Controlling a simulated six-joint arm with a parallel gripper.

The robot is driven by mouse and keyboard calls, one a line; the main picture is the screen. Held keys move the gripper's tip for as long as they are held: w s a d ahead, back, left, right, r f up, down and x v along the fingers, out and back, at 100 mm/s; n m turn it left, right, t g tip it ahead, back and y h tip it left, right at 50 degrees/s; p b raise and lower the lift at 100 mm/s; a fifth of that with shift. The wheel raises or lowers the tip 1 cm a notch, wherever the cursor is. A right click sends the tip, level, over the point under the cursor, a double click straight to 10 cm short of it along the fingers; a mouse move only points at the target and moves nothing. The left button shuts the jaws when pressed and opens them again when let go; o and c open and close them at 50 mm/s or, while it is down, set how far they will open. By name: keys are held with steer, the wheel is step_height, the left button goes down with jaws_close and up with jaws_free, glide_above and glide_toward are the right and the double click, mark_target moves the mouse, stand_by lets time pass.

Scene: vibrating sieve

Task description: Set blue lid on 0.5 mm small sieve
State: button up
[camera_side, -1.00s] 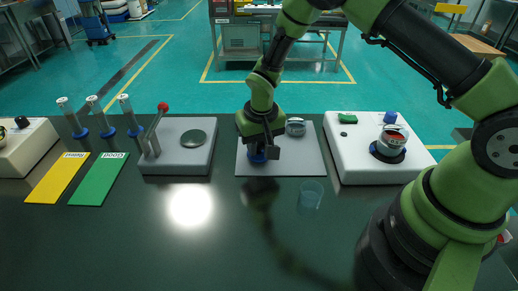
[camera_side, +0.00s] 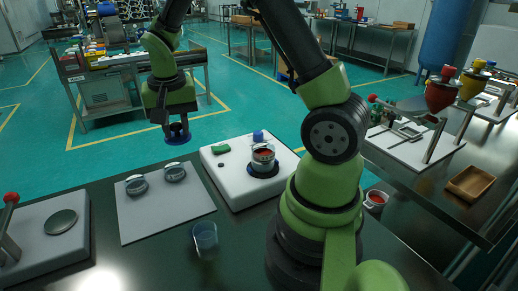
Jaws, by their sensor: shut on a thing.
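My gripper (camera_side: 174,124) points down and is shut on the blue lid (camera_side: 178,138). Two round silver sieve-like pieces, one at left (camera_side: 136,185) and one at right (camera_side: 175,172), lie on the pale mat (camera_side: 165,216). A silver cup-like sieve (camera_side: 263,156) with red material inside stands on a dark blue ring on the white machine (camera_side: 238,191). I cannot read any mesh size, so I cannot tell which piece is the 0.5 mm small sieve.
The white machine also carries a green piece (camera_side: 221,149) and a blue knob (camera_side: 258,136). A clear cup (camera_side: 204,236) stands in front of the mat. A white block (camera_side: 40,238) with a round plate is at left. A small red-filled cup (camera_side: 376,199) is at right.

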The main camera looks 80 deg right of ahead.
steer(key=s+d+r+m, duration=0.2)
steer(key=s+d+m, duration=0.1)
steer(key=s+m, duration=0.15)
steer(key=s+d+r+m+g, duration=0.1)
steer(key=s+d+r+m, duration=0.15)
steer(key=s, duration=0.35)
steer(key=s+d+r+m, duration=0.1)
steer(key=s+d+m, duration=0.1)
steer(key=s+m, duration=0.3)
steer(key=shift+n, duration=0.3)
steer(key=shift+s+d+f, duration=0.1)
steer(key=shift+s+f, duration=0.1)
steer(key=shift+f, duration=1.45)
steer(key=shift+s+d+f, duration=0.1)
steer(key=shift+s+f, duration=0.1)
steer(key=shift+f, duration=1.45)
steer(key=shift+s+f, duration=0.2)
steer(key=shift+f, duration=1.45)
steer(key=shift+f, duration=0.15)
steer(key=o, duration=0.9)
